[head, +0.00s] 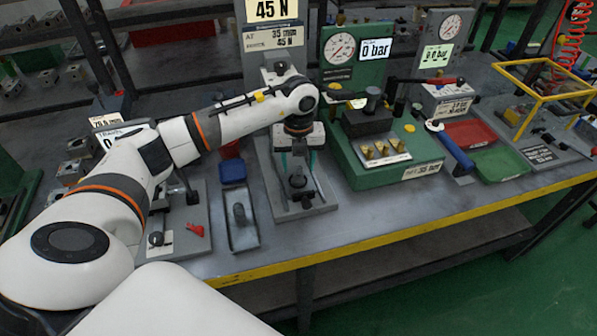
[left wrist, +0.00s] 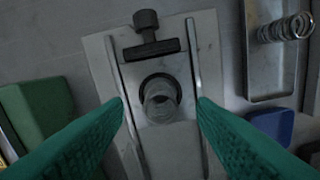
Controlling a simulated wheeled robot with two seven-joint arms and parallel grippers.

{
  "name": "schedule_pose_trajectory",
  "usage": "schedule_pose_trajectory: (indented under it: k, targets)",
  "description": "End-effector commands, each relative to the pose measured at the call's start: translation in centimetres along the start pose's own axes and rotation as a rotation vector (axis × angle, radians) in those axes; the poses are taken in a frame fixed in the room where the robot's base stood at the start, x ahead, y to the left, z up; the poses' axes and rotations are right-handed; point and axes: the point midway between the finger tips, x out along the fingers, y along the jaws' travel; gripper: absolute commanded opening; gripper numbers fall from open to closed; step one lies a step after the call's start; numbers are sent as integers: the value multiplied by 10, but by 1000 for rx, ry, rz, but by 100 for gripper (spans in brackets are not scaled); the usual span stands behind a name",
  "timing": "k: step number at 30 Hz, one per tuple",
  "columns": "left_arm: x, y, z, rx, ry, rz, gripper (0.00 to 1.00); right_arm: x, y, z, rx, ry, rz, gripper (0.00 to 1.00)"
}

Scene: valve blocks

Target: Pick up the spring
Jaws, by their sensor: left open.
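A coil spring (left wrist: 287,27) lies in a shallow grey tray (left wrist: 274,88) at the upper right of the left wrist view. In the head view the tray (head: 243,240) stands left of the spring tester, with a small grey piece (head: 239,213) in it. My left gripper (head: 297,165) is over the tester's base plate (head: 308,207), pointing down. In the left wrist view its green fingers (left wrist: 160,108) are apart, with a round grey piece (left wrist: 160,98) in a dark ring between and beyond them. I cannot tell whether that piece is a second spring. My right gripper is out of view.
The tester's post and 45 N display (head: 272,10) stand behind the gripper. A dark clamp knob (head: 298,181) is in front of it. A blue bin (head: 233,172) is at left, a green valve fixture (head: 375,175) at right. The yellow bench edge (head: 400,234) is in front.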

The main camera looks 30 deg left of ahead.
Motion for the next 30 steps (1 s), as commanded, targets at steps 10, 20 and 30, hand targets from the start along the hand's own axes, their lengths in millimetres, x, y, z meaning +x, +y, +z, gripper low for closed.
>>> schedule_pose_trajectory:
  k: [10,20,30]
  targets:
    - [30,-1,0,2,-1,1,51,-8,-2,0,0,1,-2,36]
    - [30,-1,0,3,-1,2,20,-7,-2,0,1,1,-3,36]
    - [29,0,0,3,-1,3,3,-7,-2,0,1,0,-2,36]
